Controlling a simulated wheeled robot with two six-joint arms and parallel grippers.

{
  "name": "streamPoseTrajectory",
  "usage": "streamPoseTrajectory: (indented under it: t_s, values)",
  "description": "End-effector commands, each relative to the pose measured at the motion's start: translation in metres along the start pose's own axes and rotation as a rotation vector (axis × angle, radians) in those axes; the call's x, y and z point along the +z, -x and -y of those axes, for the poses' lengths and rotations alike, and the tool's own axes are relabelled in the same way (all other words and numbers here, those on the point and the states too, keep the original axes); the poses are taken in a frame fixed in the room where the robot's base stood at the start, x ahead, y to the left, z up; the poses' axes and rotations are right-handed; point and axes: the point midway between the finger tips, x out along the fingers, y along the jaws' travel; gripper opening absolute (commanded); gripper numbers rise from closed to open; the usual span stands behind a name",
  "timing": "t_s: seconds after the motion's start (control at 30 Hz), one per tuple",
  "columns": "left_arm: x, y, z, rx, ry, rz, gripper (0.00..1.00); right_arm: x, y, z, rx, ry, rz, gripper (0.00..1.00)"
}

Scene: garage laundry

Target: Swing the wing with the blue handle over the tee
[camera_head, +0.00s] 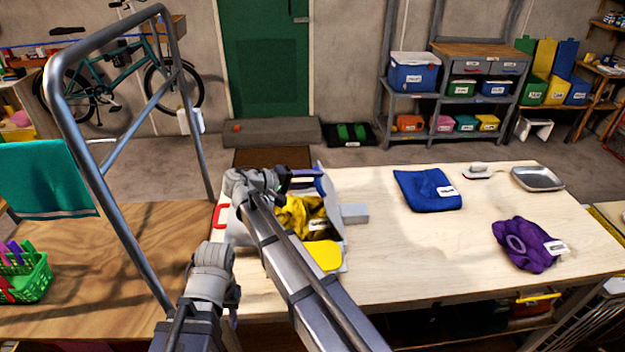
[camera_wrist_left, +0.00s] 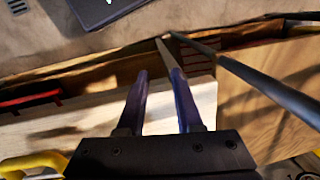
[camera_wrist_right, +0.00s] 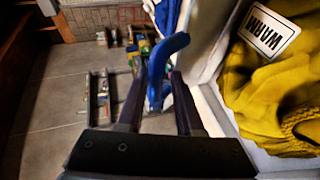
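The yellow tee (camera_head: 300,215) lies bunched in the pale folding board on the table, partly hidden by my right arm; its tag shows in the right wrist view (camera_wrist_right: 268,32). The blue handle (camera_wrist_right: 157,62) is at the board's far side, beside a pale wing panel (camera_wrist_right: 206,45). My right gripper (camera_wrist_right: 158,78) is open, its fingers on either side of the blue handle; contact cannot be told. My left gripper (camera_wrist_left: 157,78) is open and empty above the table's left edge, near the board's red handle (camera_head: 219,216). Its fingers are hidden in the head view.
A metal rail (camera_head: 88,160) stands left of the board. A grey block (camera_head: 354,213) sits just right of it. A blue cloth (camera_head: 425,190), a purple garment (camera_head: 522,245) and a metal tray (camera_head: 538,179) lie farther right. The table's middle is clear.

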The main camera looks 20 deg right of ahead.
Motion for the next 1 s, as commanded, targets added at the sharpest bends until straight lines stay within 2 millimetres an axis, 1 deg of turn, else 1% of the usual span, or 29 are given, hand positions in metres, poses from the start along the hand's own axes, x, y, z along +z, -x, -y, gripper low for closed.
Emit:
streamPoseTrajectory:
  t_s: [0.17,0.27,0.4,0.6,0.77,1.0]
  values:
    - [0.000,0.003,0.000,0.000,0.000,0.000,0.34,-0.001,0.007,-0.001,0.001,0.001,-0.002,0.34]
    - [0.001,0.008,0.001,0.000,0.000,0.000,0.34,-0.001,0.021,-0.002,0.000,0.001,-0.003,0.34]
    - [0.001,0.016,0.002,0.000,0.000,0.000,0.34,-0.002,0.045,-0.002,0.000,0.002,-0.004,0.34]
    - [0.001,0.022,0.002,0.000,0.000,0.000,0.34,-0.001,0.070,-0.001,0.000,0.000,-0.001,0.34]
    - [0.001,0.023,0.002,0.000,0.000,0.000,0.34,0.000,0.077,-0.001,0.000,0.000,0.001,0.34]
    - [0.001,0.023,0.002,0.000,0.000,0.000,0.34,0.000,0.078,0.000,0.000,0.000,0.001,0.34]
